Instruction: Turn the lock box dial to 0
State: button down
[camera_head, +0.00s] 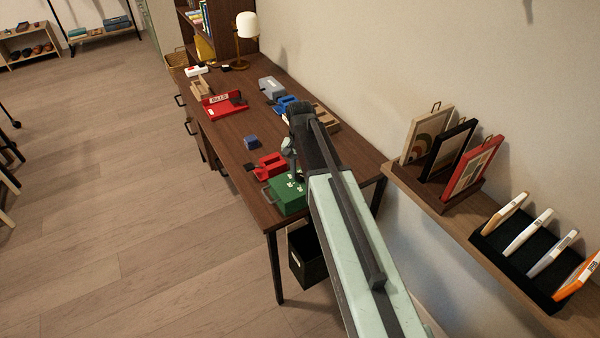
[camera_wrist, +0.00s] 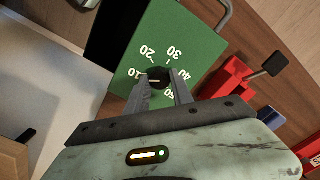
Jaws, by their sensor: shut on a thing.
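The green lock box (camera_head: 284,199) lies on the near end of the desk with its numbered face up and a metal handle at one side. In the wrist view its face (camera_wrist: 190,32) shows white marks 10, 20, 30, 40 and 50 around a small black dial (camera_wrist: 157,74); the 0 mark does not show. A short pale line shows on the dial. My gripper (camera_wrist: 161,80) is shut on the dial, one finger on each side. The fingers cover the dial's lower surroundings. In the head view my arm hides part of the box.
A red padlock-like block (camera_head: 269,165) lies close beside the box. A small blue block (camera_head: 251,142) and a red tray (camera_head: 224,105) are farther along the desk (camera_head: 225,135). A wall shelf (camera_head: 440,213) with frames is at right. A black bin (camera_head: 307,262) stands under the desk.

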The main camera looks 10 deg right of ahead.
aim_at(299, 175)
jog(key=n, duration=0.6)
jog(key=shift+n, duration=0.3)
jog(key=n, duration=0.5)
jog(key=shift+a, duration=0.1)
dwell(0.3)
jog(key=c, duration=1.1)
grip_release()
notch_tip(299, 175, up, 8)
jog(key=p, duration=0.8)
